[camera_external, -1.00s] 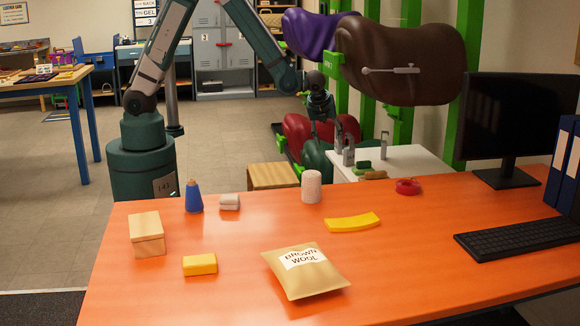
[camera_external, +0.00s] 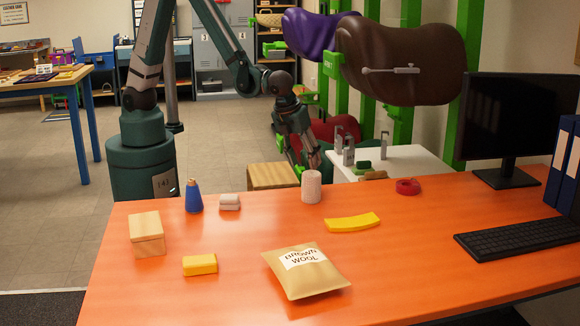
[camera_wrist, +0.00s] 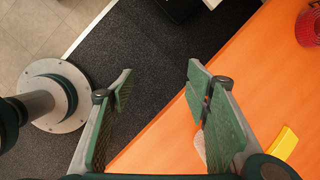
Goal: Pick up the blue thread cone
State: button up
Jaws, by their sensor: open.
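The blue thread cone (camera_external: 193,199) stands upright near the far left edge of the orange table, its narrow tan tip on top. It is not visible in the wrist view. My gripper (camera_external: 310,163) is beyond the table's far edge, well to the right of the cone and close behind the pale textured roll in the outside view. In the wrist view my gripper (camera_wrist: 160,72) is open, with nothing between its two green-padded fingers.
The orange table (camera_external: 400,260) also holds a small white roll (camera_external: 229,202) right beside the cone, a wooden box (camera_external: 146,233), a yellow block (camera_external: 200,264), the pale roll (camera_external: 311,187), a yellow curved piece (camera_external: 352,222), a brown wool packet (camera_external: 308,275) and red tape (camera_external: 408,187).

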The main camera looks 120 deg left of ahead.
aim_at(191, 180)
jog(key=s+d+m, duration=0.1)
jog(key=d, duration=0.6)
jog(key=s+d+r+m, duration=0.1)
jog(key=s+d, duration=0.1)
jog(key=d, duration=0.5)
jog(key=s+d+r+m+h+p, duration=0.1)
jog(key=d+m, duration=0.1)
jog(key=d, duration=0.5)
jog(key=shift+s+d, duration=0.15)
jog(key=shift+d, duration=0.1)
jog(key=s+d, duration=0.1)
jog(key=d, duration=0.2)
jog(key=s+d+m, duration=0.1)
jog(key=s+d, duration=0.1)
jog(key=d, duration=0.1)
jog(key=s+d+m+h, duration=0.1)
jog(key=d, duration=0.2)
jog(key=shift+s+d+r+p, duration=0.1)
jog(key=shift+s+r+p, duration=0.2)
jog(key=shift+r, duration=0.1)
jog(key=s+d+m, duration=0.1)
jog(key=s+d, duration=0.1)
jog(key=s+d+m, duration=0.1)
jog(key=s+d, duration=0.1)
jog(key=d, duration=0.1)
jog(key=s+d, duration=0.2)
jog(key=d, duration=0.1)
jog(key=shift+s+d+r+m, duration=0.25)
jog(key=shift+s+r+m, duration=0.1)
jog(key=shift+r+m, duration=0.05)
